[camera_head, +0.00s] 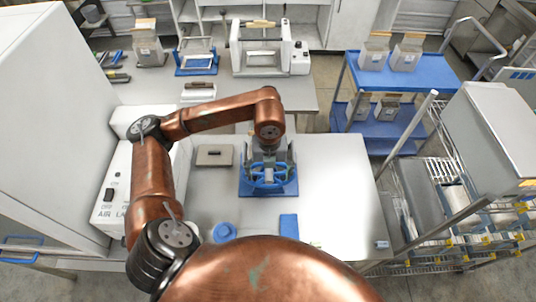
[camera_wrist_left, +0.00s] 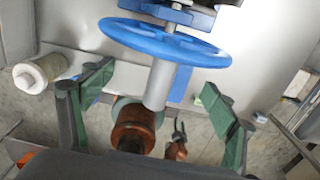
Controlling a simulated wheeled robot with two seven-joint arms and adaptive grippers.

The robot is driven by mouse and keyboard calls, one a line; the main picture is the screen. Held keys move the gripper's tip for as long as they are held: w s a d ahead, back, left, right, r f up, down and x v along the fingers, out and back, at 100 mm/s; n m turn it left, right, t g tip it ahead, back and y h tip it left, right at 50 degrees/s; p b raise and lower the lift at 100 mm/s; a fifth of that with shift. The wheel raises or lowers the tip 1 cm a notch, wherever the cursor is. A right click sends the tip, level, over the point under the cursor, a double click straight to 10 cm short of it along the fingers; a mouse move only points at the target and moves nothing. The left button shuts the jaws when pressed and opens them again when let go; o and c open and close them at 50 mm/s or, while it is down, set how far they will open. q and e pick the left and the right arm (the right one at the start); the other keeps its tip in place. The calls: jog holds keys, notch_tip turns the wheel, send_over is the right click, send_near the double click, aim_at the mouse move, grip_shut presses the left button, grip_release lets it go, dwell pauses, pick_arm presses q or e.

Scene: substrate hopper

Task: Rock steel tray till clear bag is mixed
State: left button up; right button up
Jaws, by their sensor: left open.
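My left gripper (camera_head: 268,160) is over a blue-based device (camera_head: 268,188) with a blue handwheel, on the pale worktop. In the left wrist view, the gripper's green fingers (camera_wrist_left: 156,80) are spread wide. The blue handwheel (camera_wrist_left: 165,42) and its pale shaft show at and between them; whether they touch is unclear. A flat grey tray-like item (camera_head: 214,155) lies left of the device; I cannot tell if it is the steel tray. I cannot make out a clear bag at the device. My right gripper is not seen.
A blue cart (camera_head: 400,72) with several filled bags stands at back right. A white machine (camera_head: 262,50) stands at the back. A wire rack (camera_head: 450,205) is at right. A blue round item (camera_head: 224,232) and a blue block (camera_head: 289,226) lie near the front.

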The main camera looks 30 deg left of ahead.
pick_arm(q)
jog(key=shift+r+p, duration=2.1)
jog(key=shift+r, duration=1.85)
jog(key=shift+f, duration=0.1)
